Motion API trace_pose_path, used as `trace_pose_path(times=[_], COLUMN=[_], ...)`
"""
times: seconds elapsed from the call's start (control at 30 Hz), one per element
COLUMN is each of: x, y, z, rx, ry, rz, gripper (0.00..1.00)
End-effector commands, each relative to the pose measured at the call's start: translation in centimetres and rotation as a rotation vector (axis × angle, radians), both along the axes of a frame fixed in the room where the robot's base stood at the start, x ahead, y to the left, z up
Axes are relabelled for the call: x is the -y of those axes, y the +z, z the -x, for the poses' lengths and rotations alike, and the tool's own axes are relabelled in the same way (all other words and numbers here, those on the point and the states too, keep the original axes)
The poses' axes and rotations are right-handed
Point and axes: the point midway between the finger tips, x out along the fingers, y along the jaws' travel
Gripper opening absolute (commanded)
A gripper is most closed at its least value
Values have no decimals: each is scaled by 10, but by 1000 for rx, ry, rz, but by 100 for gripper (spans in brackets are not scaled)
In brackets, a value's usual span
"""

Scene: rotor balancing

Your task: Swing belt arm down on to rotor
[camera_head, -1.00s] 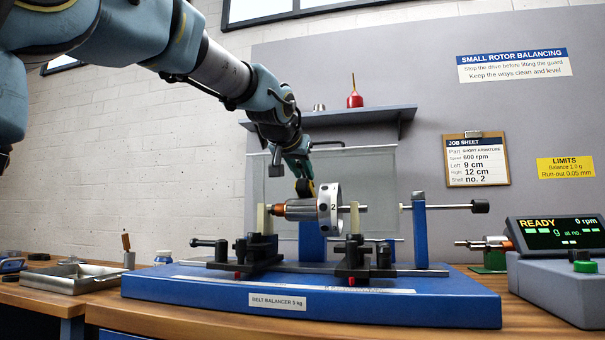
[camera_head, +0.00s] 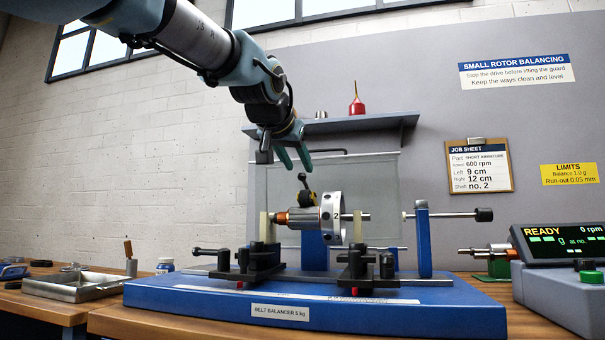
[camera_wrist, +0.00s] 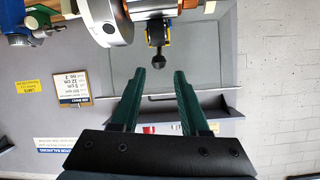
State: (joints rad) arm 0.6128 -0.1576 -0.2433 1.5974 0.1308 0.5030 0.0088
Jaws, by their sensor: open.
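The rotor (camera_head: 331,214), a silver drum with a copper end and a disc marked 2, lies level across the two supports of the blue belt balancer (camera_head: 200,297). The belt arm (camera_head: 308,198), black and yellow with a dark knob on top, is at the rotor's body just left of the disc. Whether it touches the rotor cannot be told. My gripper (camera_head: 294,163) is open and empty, just above the knob and apart from it. In the wrist view the knob (camera_wrist: 157,60) shows ahead of the open green fingers (camera_wrist: 164,72), with the rotor (camera_wrist: 105,18) at the upper left.
A clear guard panel (camera_head: 385,180) stands behind the rotor. A shelf (camera_head: 345,122) with a red bottle (camera_head: 357,104) is on the panel behind my gripper. The display box (camera_head: 560,255) is at the right, reading READY and 0 rpm. A metal tray (camera_head: 75,286) is at the left.

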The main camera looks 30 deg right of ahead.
Motion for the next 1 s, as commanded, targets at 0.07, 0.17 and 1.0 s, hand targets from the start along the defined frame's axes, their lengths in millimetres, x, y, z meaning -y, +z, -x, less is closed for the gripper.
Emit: trace_pose_path(times=[0.07, 0.17, 1.0], x=[-9, -17, -24], y=[6, 10, 13], z=[10, 18, 24], rx=[1, 0, -2], ry=[0, 0, 0], rz=[2, 1, 0], gripper=[45, 45, 45])
